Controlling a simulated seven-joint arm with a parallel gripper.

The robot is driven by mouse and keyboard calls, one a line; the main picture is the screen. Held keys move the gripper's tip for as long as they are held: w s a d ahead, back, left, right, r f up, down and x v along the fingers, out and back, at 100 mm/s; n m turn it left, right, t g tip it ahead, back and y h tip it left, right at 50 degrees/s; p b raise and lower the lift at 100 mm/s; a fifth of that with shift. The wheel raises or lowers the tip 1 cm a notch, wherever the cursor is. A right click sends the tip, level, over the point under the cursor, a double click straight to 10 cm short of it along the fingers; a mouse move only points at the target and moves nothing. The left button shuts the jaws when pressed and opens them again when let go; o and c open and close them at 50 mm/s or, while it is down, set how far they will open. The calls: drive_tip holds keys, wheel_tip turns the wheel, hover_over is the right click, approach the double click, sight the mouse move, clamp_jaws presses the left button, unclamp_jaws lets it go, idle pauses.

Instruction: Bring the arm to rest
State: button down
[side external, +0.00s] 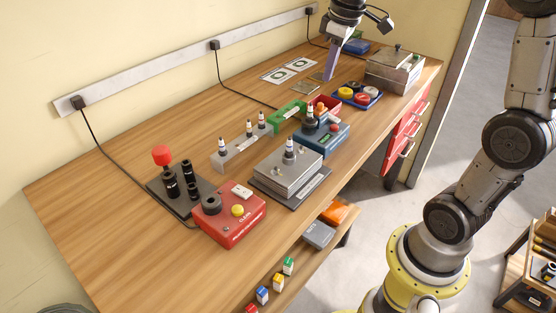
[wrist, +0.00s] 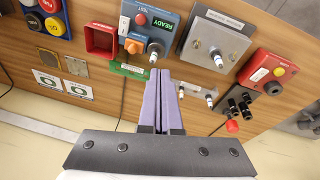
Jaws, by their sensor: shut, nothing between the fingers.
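My gripper (side external: 326,77) is at the far part of the wooden table, above the tabletop near two white cards with green rings (side external: 288,70). In the wrist view its two purple fingers (wrist: 160,76) lie together, shut and empty. Small white-and-dark plug-like pieces stand in a grey rail (side external: 234,152), on a metal block (side external: 288,174) and on a blue box (side external: 322,138). The wrist view shows the blue box marked READY (wrist: 146,24) beyond the fingers. The exact height of my fingertips over the table is unclear.
A red box with a yellow button (side external: 232,216) and a black stand with a red-topped post (side external: 160,187) are at the front left. A green rail, a red tray (side external: 326,103), a blue tray of round pieces (side external: 378,97) and a metal box (side external: 394,70) line the right. The left tabletop is bare.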

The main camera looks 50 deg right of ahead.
drive_tip(key=s+a+r+t, duration=0.2)
drive_tip(key=s+a+t, duration=0.1)
drive_tip(key=s+a, duration=0.8)
drive_tip(key=s+a+f+m, duration=0.1)
drive_tip(key=s+f+m, duration=0.1)
drive_tip(key=s+f, duration=0.4)
drive_tip(key=shift+s+f+y, duration=0.2)
drive_tip(key=shift+s+y, duration=0.2)
drive_tip(key=shift+s, duration=0.55)
